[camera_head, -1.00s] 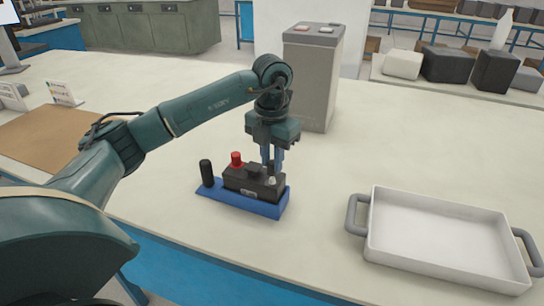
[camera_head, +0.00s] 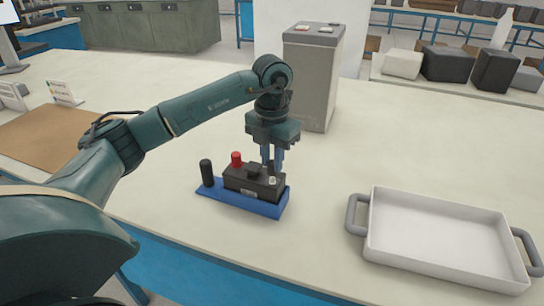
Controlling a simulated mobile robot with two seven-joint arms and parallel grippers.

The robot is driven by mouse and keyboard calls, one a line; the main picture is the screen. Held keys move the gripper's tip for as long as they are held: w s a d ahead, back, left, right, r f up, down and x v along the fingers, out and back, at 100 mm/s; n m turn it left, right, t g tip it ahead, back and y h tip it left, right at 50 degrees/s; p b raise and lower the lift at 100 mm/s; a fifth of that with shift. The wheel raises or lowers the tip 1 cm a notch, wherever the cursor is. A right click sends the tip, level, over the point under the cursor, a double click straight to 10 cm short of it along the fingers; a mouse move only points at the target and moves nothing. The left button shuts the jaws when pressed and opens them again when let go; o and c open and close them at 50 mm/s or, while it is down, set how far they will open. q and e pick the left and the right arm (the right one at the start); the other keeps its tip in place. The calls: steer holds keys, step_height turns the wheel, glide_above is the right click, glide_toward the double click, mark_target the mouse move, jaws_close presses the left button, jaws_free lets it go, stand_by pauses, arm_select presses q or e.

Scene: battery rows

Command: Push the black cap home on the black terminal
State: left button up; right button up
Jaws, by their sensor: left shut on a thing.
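A small dark battery (camera_head: 243,184) sits on a blue tray (camera_head: 262,210) on the bench. A red cap (camera_head: 236,159) stands on its left terminal. At its right end a pale metal terminal (camera_head: 272,181) shows bare at the top. My left gripper (camera_head: 272,168) points straight down just above and behind this terminal, its fingers close together. It is shut on a small dark thing, which I take to be the black cap, mostly hidden between the fingers. Whether it touches the terminal I cannot tell. My right gripper is out of view.
A black upright cylinder (camera_head: 206,172) stands on the tray's left end. A tall grey battery (camera_head: 312,75) stands behind my gripper. A white tray with grey handles (camera_head: 440,262) lies at the right. The bench between is clear.

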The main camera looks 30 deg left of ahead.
arm_select(q)
steer(key=shift+f+b, duration=0.9)
steer(key=shift+f, duration=0.65)
stand_by(1.7)
steer(key=o, duration=1.5)
steer(key=shift+r, duration=0.1)
steer(key=shift+r+p, duration=1.15)
steer(key=shift+r, duration=0.25)
steer(key=shift+r+p, duration=1.55)
steer(key=shift+r, duration=0.55)
